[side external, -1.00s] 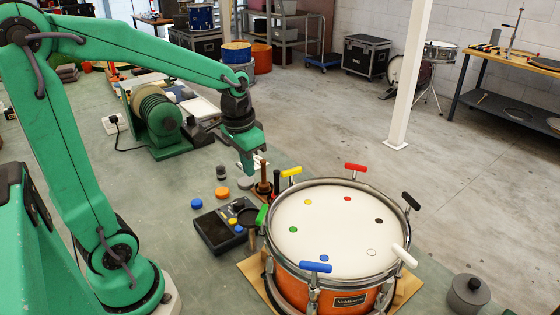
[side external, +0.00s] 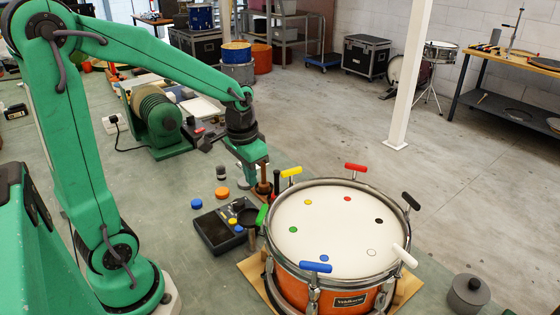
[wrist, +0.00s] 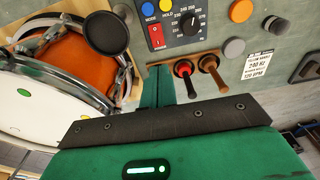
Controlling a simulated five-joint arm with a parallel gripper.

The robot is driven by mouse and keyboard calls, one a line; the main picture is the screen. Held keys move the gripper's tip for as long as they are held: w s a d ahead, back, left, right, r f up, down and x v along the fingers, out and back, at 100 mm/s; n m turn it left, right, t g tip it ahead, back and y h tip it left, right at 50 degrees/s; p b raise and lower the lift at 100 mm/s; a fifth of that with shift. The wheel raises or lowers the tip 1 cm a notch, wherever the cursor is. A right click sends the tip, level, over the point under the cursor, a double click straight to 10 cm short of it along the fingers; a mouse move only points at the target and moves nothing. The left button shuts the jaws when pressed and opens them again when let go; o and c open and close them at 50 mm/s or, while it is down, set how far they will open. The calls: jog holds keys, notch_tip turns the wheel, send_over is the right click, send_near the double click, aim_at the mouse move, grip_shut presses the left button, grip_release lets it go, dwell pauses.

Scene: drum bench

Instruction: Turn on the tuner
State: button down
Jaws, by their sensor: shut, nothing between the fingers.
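The tuner (wrist: 205,30) is a dark box with a dial, a blue MODE button, a yellow HOLD button and a red rocker switch (wrist: 156,36). It lies left of the drum in the side external view (side external: 216,232). I cannot tell which way the rocker is set. My gripper (side external: 260,184) is shut and empty. It is above and behind the tuner, beside the upright wooden-handled tools. In the wrist view its green finger end (wrist: 164,84) points at the bench just below the tuner's edge, apart from the switch.
The drum (side external: 335,225) with coloured T-handles stands close on the right. A round dark pad (wrist: 106,33) overhangs near the tuner. Blue (side external: 197,204) and orange (side external: 222,193) discs lie beside it.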

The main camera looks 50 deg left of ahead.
jog(key=shift+w+f, duration=0.25)
jog(key=shift+f, duration=1.6)
jog(key=shift+w+f, duration=0.2)
jog(key=shift+f, duration=1.65)
jog(key=shift+w+f, duration=0.25)
jog(key=shift+f, duration=1.6)
jog(key=shift+f, duration=0.1)
jog(key=shift+f, duration=0.1)
jog(key=shift+s, duration=0.1)
jog(key=shift+s+r, duration=0.25)
jog(key=shift+s, duration=0.35)
jog(key=shift+r, duration=0.15)
notch_tip(320, 180, up, 14)
jog(key=w, duration=0.1)
jog(key=shift+w+f, duration=0.2)
jog(key=shift+w, duration=0.15)
